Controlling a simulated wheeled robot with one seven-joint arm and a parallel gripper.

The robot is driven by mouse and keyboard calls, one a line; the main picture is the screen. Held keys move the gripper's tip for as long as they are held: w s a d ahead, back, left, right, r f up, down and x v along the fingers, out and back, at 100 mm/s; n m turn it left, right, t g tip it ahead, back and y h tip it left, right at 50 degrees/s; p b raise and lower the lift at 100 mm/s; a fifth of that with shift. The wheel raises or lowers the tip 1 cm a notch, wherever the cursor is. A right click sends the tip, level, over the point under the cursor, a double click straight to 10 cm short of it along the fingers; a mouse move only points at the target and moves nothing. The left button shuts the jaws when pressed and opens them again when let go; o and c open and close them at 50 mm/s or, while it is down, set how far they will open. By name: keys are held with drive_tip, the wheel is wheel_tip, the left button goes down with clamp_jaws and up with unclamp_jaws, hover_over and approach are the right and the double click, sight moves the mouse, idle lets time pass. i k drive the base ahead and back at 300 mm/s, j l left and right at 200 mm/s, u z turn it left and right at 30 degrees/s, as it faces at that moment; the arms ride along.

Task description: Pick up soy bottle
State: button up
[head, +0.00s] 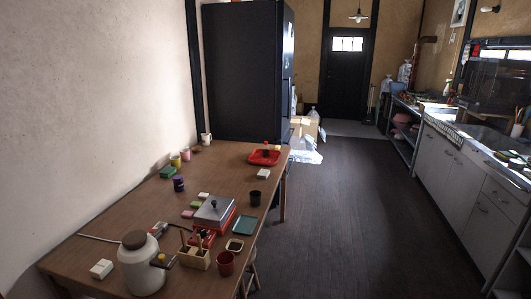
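No object can be told for certain as the soy bottle at this size. A small dark item with a reddish top (266,149) stands in the red tray (257,162) at the far end of the wooden table; it may be a bottle. A pale wooden caddy (196,260) near the table's front holds several upright items too small to identify. My gripper is not in view.
The table (138,209) stands against the left wall. It holds a white pot (141,272), a grill-like box (214,212), a teal tray (244,225), a red cup (225,263) and a dark cup (255,197). The dark floor (335,220) between table and right counter (452,160) is clear.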

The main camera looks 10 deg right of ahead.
sight(266, 149)
drive_tip(key=i+l+z, duration=0.25)
drive_tip(key=i, duration=0.2)
drive_tip(key=i+z, duration=0.35)
drive_tip(key=i, duration=1.45)
drive_tip(key=i+l+u, duration=0.1)
drive_tip(key=i+u, duration=0.3)
drive_tip(key=i+l+u, duration=0.2)
drive_tip(key=i+u, duration=0.2)
drive_tip(key=i+l+u, duration=0.7)
drive_tip(key=u, duration=0.15)
drive_tip(key=i+l+u, duration=0.2)
drive_tip(key=l+u, duration=0.2)
drive_tip(key=l, duration=0.9)
drive_tip(key=i, duration=0.05)
